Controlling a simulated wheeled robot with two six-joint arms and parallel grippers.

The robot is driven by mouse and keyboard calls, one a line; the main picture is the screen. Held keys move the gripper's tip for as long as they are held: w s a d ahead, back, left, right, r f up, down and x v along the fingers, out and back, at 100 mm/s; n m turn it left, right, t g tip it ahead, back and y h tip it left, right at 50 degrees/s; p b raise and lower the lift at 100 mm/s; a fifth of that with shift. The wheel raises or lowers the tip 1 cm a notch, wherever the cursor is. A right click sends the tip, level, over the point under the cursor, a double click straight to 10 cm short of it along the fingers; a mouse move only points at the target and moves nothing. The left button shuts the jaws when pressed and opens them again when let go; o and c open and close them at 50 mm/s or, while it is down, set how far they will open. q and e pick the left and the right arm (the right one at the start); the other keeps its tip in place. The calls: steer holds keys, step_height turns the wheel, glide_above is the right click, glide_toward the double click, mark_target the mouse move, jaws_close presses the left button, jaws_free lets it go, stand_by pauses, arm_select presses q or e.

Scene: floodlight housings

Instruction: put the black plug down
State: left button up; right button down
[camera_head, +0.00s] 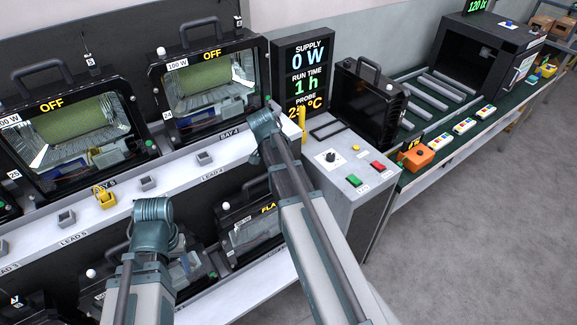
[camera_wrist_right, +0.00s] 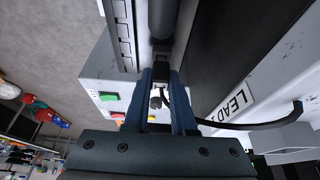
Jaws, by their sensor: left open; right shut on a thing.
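My right gripper (camera_wrist_right: 165,100) is shut on the black plug (camera_wrist_right: 159,88), whose small pale tip shows between the blue fingers in the right wrist view. A black cable (camera_wrist_right: 250,126) curves away beside the fingers near a "LEAD" label. In the head view my right wrist (camera_head: 266,125) is over the right end of the white shelf (camera_head: 180,170), and hides its fingers and the plug. My left gripper (camera_head: 152,210) is open in front of the shelf, its fingertips mostly hidden by the wrist. I cannot tell whether the plug touches a surface.
Floodlights marked OFF (camera_head: 205,85) stand along the shelf. Grey holders (camera_head: 148,182) and a yellow plug (camera_head: 104,197) sit at its front. A grey console (camera_head: 345,170) with green and red buttons stands to the right, beside a black housing (camera_head: 368,105). The grey floor (camera_head: 480,220) is clear.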

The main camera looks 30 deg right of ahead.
steer(key=shift+f+b, duration=0.5)
steer(key=shift+b, duration=0.05)
steer(key=shift+f, duration=0.15)
steer(key=c, duration=0.7)
jaws_free()
steer(key=shift+c, duration=0.2)
steer(key=shift+r, duration=0.3)
steer(key=shift+r+p, duration=0.55)
steer(key=shift+p, duration=0.2)
steer(key=p+v, duration=1)
steer(key=v, duration=0.1)
steer(key=shift+a+r+p, duration=0.15)
steer(key=shift+r+p, duration=0.2)
